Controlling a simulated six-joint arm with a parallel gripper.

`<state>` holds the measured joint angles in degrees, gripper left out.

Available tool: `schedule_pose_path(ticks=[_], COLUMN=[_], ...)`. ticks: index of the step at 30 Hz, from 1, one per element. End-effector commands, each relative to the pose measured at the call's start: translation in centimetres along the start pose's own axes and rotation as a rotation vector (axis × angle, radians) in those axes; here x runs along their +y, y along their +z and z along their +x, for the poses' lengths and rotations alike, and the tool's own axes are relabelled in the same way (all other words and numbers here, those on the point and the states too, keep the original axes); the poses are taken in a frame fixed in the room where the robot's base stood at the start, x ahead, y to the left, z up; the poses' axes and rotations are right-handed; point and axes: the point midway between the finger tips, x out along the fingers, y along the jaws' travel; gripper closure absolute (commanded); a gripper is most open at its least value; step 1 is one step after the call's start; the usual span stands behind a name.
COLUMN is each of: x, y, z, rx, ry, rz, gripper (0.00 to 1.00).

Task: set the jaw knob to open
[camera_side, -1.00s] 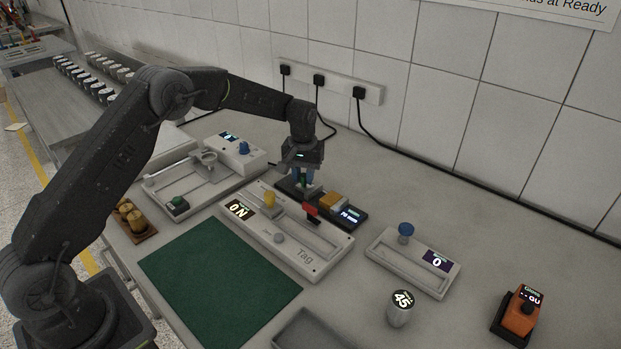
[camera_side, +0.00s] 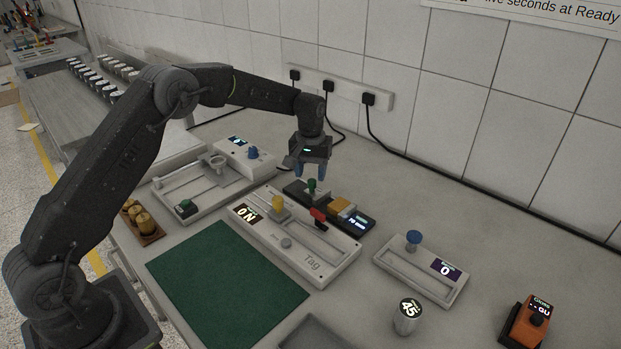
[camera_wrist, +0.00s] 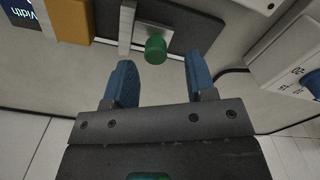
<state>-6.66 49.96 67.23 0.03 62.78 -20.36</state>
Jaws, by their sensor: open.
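A black device (camera_side: 297,192) with a green knob (camera_side: 312,185), a yellow-orange block (camera_side: 341,205) and a lit display stands behind the white Tag unit. I cannot read a jaw label on it. My gripper (camera_side: 311,177) is just above the green knob, pointing down. In the wrist view the green knob (camera_wrist: 155,48) shows beyond and between the blue fingertips (camera_wrist: 159,62). The fingers are apart and empty, with clear space on both sides of the knob. The orange block (camera_wrist: 68,18) is left of it.
The Tag unit (camera_side: 312,266) has a yellow knob and a red piece beside the device. A white machine with a blue knob (camera_side: 253,152) is behind left. A blue-knobbed unit (camera_side: 413,240), a 45 dial (camera_side: 406,318) and an orange box (camera_side: 525,322) stand right. A green mat (camera_side: 225,285) is clear.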

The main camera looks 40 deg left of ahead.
Motion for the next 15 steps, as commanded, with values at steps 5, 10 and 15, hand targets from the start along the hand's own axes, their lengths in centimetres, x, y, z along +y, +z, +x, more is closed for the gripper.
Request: schedule_pose_path(ticks=[5,10,15], x=[0.0,0.0,-0.1], y=[-0.1,-0.1,-0.1], z=[-4.3,-7.8,-10.1], rx=[0.006,0.004,0.003], ry=[0.002,0.001,0.0], rz=[0.0,0.0,-0.001], gripper=[0.49,0.49,0.49])
